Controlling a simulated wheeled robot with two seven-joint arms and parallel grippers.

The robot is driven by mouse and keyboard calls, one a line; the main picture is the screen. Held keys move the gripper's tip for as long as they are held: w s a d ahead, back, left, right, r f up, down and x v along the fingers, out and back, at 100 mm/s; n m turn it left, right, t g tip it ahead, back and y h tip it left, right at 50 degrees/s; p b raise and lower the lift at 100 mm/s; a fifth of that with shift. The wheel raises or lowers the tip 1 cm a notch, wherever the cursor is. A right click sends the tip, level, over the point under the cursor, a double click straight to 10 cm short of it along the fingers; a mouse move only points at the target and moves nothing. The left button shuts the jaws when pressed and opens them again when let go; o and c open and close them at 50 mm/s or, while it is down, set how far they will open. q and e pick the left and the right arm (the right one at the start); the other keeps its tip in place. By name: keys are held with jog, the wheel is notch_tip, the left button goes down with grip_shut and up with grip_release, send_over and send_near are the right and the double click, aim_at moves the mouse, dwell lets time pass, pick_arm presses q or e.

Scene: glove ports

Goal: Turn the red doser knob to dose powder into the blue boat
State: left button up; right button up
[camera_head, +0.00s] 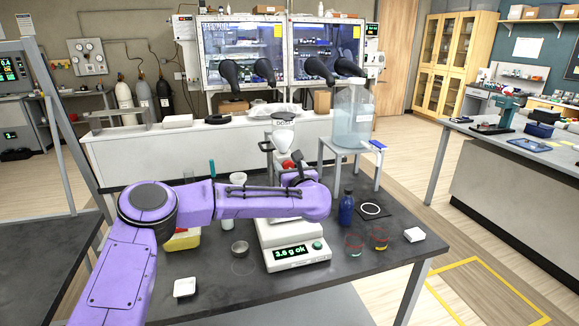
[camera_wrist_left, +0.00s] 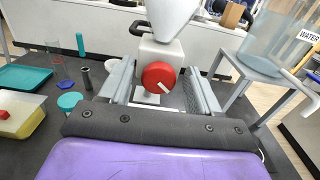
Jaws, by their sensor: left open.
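The red doser knob (camera_head: 288,165) shows just above my left arm in the head view. In the left wrist view the red knob (camera_wrist_left: 158,75), with a white mark on its face, is in front of the white doser body (camera_wrist_left: 158,52). My left gripper (camera_wrist_left: 161,70) is open, with one grey finger on each side of the knob; contact is not visible. In the head view the left gripper (camera_head: 291,171) is at the doser, partly hidden. The doser hopper (camera_head: 283,135) is above. The balance (camera_head: 296,250) reads about "3.6 g ok". I cannot see the blue boat; my arm covers that area.
A blue bottle (camera_head: 346,208), small glass beakers (camera_head: 353,242) and a white block (camera_head: 414,234) stand right of the balance. A large water container (camera_head: 351,118) is on a stand behind. A metal cup (camera_head: 240,249) and white dish (camera_head: 185,287) are at the left front.

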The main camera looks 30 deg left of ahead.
pick_arm(q)
jog(key=c, duration=1)
jog(key=shift+f+m+b, duration=0.25)
jog(key=shift+m+b, duration=0.45)
jog(key=shift+b, duration=0.4)
jog(key=shift+m+b, duration=0.3)
jog(key=shift+m, duration=0.1)
jog(key=shift+r, duration=0.2)
jog(key=shift+m, duration=0.3)
jog(key=o, duration=1)
jog(key=shift+d, duration=0.1)
